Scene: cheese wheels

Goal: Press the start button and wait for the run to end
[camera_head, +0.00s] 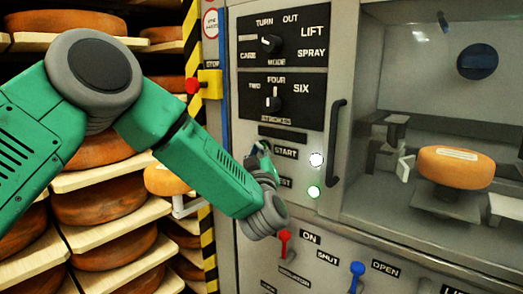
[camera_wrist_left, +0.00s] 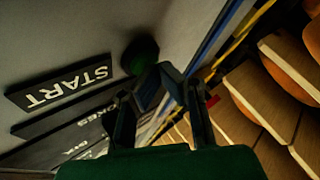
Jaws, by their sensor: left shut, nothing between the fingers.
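The green start button (camera_wrist_left: 140,55) shows in the left wrist view as a dark round knob beside the START label (camera_wrist_left: 60,88). In the head view the START label (camera_head: 285,152) is plain, but my gripper largely covers the button. My left gripper (camera_head: 261,152) is shut and empty, in front of the panel at the label's left. In the left wrist view the closed fingertips (camera_wrist_left: 160,75) are right by the button; I cannot tell whether they touch it. My right gripper is not in view.
A mode dial (camera_head: 271,44) and strokes dial (camera_head: 273,103) are above. A red stop button (camera_head: 193,85) on a yellow box is left. Red (camera_head: 284,243) and blue (camera_head: 357,270) levers are below. A cheese wheel (camera_head: 455,167) sits inside the machine, behind a vertical handle (camera_head: 336,140).

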